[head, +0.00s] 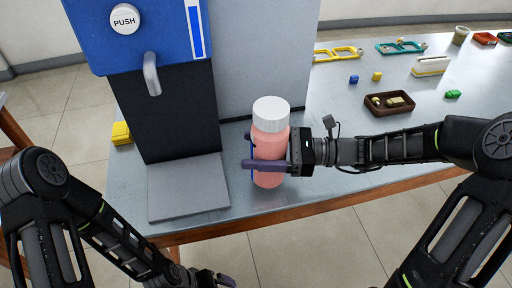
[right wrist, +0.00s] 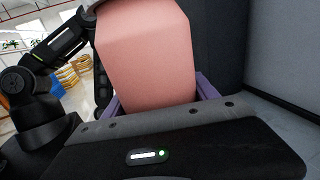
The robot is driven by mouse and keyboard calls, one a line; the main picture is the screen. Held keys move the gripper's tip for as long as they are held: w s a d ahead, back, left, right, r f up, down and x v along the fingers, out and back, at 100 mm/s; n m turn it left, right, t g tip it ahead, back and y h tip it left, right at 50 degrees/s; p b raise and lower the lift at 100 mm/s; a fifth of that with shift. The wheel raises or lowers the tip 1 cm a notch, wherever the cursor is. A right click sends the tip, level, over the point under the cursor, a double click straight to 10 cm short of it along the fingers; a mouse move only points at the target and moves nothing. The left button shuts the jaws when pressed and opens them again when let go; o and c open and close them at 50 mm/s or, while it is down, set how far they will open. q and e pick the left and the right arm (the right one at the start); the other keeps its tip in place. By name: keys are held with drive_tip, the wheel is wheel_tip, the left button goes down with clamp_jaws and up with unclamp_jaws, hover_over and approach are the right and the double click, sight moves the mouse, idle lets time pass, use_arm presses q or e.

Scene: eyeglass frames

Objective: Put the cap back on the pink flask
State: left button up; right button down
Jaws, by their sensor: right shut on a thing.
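The pink flask (head: 270,145) stands upright near the table's front edge, just right of the dispenser. A white cap (head: 271,110) sits on its top; whether it is screwed tight I cannot tell. My right gripper (head: 252,152) comes in from the right and is shut on the flask body, with purple fingers on either side. In the right wrist view, the flask (right wrist: 147,55) fills the space between the fingers, and its cap is out of view. My left gripper (head: 215,279) is low at the bottom edge, away from the flask, partly cut off, its opening unclear.
A blue and black dispenser (head: 168,115) with a PUSH button and grey base plate (head: 188,188) stands left of the flask. A brown tray (head: 389,110), small blocks and eyeglass frames (head: 338,55) lie at the back right. A yellow block (head: 121,133) is at left.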

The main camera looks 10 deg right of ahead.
wheel_tip(320, 180, down, 3)
drive_tip(key=shift+f+b, duration=0.1)
drive_tip(key=shift+b, duration=0.95)
use_arm(q)
wheel_tip(320, 180, down, 3)
drive_tip(key=shift+f, duration=0.2)
use_arm(e)
drive_tip(key=shift+s, duration=0.15)
drive_tip(key=shift+f, duration=0.2)
drive_tip(key=shift+r+p, duration=0.45)
drive_tip(key=shift+r, duration=0.05)
drive_tip(key=shift+r+p, duration=0.8)
drive_tip(key=shift+r, duration=0.1)
use_arm(q)
drive_tip(key=r, duration=0.1)
drive_tip(key=d+r, duration=0.1)
drive_tip(key=shift+w+r, duration=0.1)
drive_tip(key=shift+r, duration=0.25)
use_arm(e)
drive_tip(key=w+d+r, duration=0.1)
drive_tip(key=r, duration=0.1)
drive_tip(key=w+d+r+t, duration=0.1)
drive_tip(key=w+r, duration=0.1)
drive_tip(key=r, duration=0.1)
drive_tip(key=w+d+r+m+t, duration=0.1)
drive_tip(key=w+r, duration=0.1)
drive_tip(key=r, duration=0.1)
drive_tip(key=shift+w+r, duration=0.2)
drive_tip(key=shift+r, duration=0.05)
